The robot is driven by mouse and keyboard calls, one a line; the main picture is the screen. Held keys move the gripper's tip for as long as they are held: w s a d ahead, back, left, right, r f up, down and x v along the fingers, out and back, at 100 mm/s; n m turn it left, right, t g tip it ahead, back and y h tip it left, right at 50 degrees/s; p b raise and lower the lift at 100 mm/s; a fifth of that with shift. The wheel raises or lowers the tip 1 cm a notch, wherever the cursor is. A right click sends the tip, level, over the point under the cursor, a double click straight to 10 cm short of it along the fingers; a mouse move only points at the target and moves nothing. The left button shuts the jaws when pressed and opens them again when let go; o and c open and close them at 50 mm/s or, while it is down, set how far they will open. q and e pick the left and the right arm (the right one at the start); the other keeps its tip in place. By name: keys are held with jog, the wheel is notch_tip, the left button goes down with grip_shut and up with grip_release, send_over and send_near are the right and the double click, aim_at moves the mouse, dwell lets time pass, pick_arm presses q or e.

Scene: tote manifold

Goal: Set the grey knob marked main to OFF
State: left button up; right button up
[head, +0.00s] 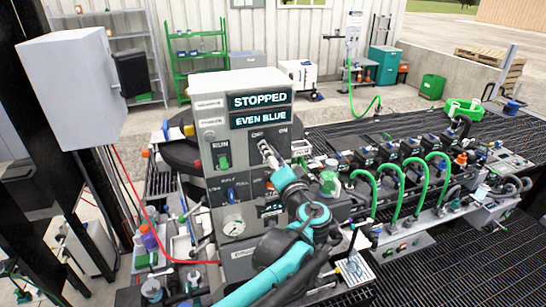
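A grey control panel (215,135) stands upright in the middle of the head view. Its two displays read STOPPED (259,100) and EVEN BLUE (260,118). Below them is a small dark label at the left and ON at the right. The fingers are too small to tell open from shut. My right gripper is not in view.
A green switch (223,160) marked RUN, a blue switch (231,194) and a round gauge (233,225) are on the same panel. A manifold with green hoses (404,185) lies to the right. A grey box (73,85) hangs at the left.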

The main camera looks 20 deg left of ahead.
pick_arm(q)
jog(key=v, duration=1.2)
jog(key=shift+f, duration=0.1)
jog(key=s+a+f+n+g+h+b, duration=0.1)
jog(key=s+a+f+g+b, duration=0.15)
jog(key=f+b, duration=0.45)
jog(key=s+a+f+g+h+b, duration=0.2)
jog(key=s+a+f, duration=0.15)
jog(key=f, duration=0.85)
jog(key=s+a+f+n+g+h+b, duration=0.15)
jog(key=a+f+b, duration=0.3)
jog(key=f, duration=0.45)
jog(key=s+d+f+g+h+b, duration=0.1)
jog(key=s+f+b, duration=0.3)
jog(key=f, duration=0.5)
jog(key=s+d+f+n+h+b, duration=0.1)
jog(key=s+d+f+h+b, duration=0.2)
jog(key=f+b, duration=0.4)
notch_tip(320, 180, down, 3)
jog(key=shift+s+g+h+b, duration=0.4)
jog(key=shift+s+h, duration=0.25)
jog(key=shift+h, duration=0.1)
jog(key=shift+n, duration=0.25)
